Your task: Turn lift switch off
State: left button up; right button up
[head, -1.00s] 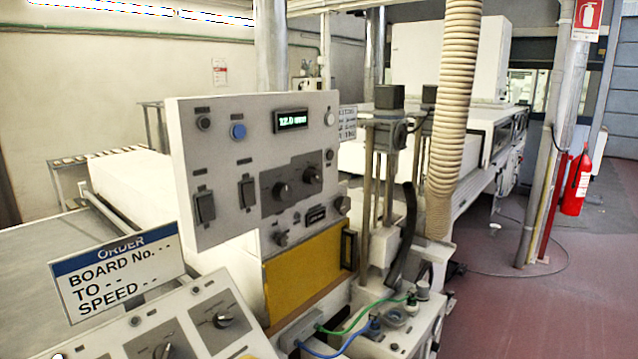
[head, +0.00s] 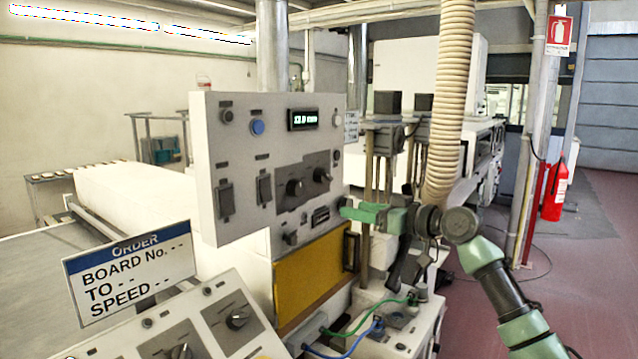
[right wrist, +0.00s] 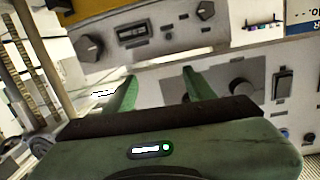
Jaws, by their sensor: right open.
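A light grey control panel (head: 240,170) faces me, with two dark switches, the left one (head: 225,200) and the right one (head: 264,189), and two black knobs, the left one (head: 294,187) and the right one (head: 321,175). A lower unit (head: 300,243) under it carries another small knob (head: 290,238) and a small display. Labels are too small to read, so I cannot tell which control is the lift switch. My right gripper (head: 346,212) is open and empty at the panel's lower right.
A yellow panel (head: 308,275) sits below the controls. An ORDER sign (head: 130,270) and a sloped console (head: 200,320) stand in front at left. A ribbed hose (head: 452,90) hangs behind my right arm. Green and blue cables lie below.

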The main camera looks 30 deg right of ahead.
jog(key=n+y, duration=0.2)
send_near(330, 178)
jog(key=x, duration=0.2)
jog(key=p+x, duration=0.4)
jog(key=x, duration=0.3)
jog(key=shift+a+r, duration=0.1)
jog(key=shift+r, duration=0.1)
jog(key=shift+w+f, duration=0.2)
jog(key=shift+w, duration=0.1)
jog(key=shift+a, duration=0.1)
grip_shut()
